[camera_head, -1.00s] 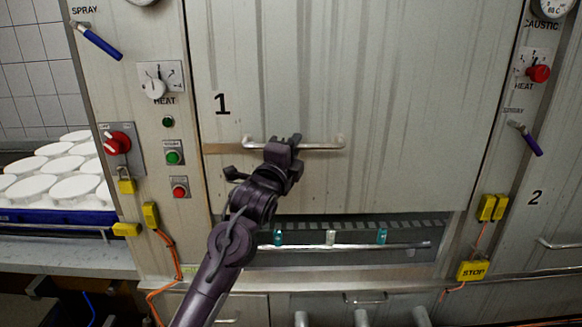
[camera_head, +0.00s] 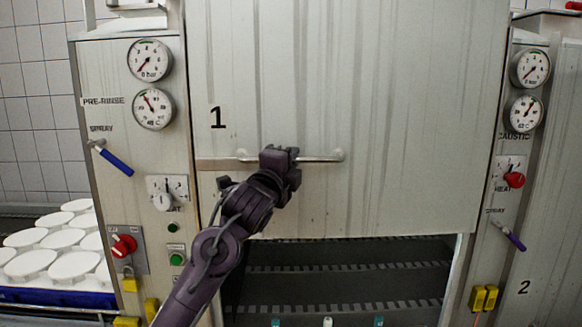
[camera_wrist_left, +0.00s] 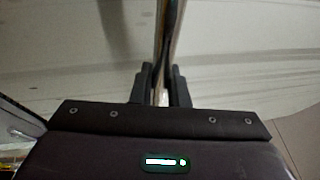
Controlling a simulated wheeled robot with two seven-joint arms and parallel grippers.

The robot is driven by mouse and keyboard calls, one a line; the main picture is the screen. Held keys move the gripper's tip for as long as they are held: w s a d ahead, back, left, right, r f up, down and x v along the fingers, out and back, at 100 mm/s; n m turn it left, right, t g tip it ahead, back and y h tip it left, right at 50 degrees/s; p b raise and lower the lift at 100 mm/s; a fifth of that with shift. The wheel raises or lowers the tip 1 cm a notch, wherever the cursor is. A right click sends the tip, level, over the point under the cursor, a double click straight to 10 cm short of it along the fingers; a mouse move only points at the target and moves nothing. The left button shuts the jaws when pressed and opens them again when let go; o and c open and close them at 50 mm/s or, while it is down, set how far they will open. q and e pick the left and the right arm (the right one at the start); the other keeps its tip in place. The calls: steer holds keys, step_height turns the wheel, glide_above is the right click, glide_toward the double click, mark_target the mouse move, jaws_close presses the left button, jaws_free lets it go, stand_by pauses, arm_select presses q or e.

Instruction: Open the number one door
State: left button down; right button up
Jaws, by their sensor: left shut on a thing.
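The number one door (camera_head: 400,100) is a large pale metal panel marked with a black "1" in the head view. It stands raised, with a dark opening (camera_head: 345,265) showing below its lower edge. A horizontal bar handle (camera_head: 325,157) crosses the door's lower part. In the left wrist view the handle (camera_wrist_left: 161,95) runs between the two fingers (camera_wrist_left: 161,88), with the door surface behind. My right gripper is in neither view.
Left of the door is a panel with gauges (camera_head: 151,108), knobs and a blue-handled lever (camera_head: 115,161). White round moulds (camera_head: 62,240) sit in a blue tray at far left. A similar panel with a red knob (camera_head: 514,180) is at right.

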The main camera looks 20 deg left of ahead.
arm_select(q)
steer(key=shift+r, duration=0.2)
steer(key=c, duration=1.4)
jaws_free()
steer(key=shift+f, duration=0.1)
steer(key=d+b+v, duration=0.1)
steer(key=b+v, duration=0.3)
steer(key=v, duration=0.3)
steer(key=shift+s+a, duration=0.45)
steer(key=shift+a, duration=0.1)
steer(key=shift+f, duration=0.1)
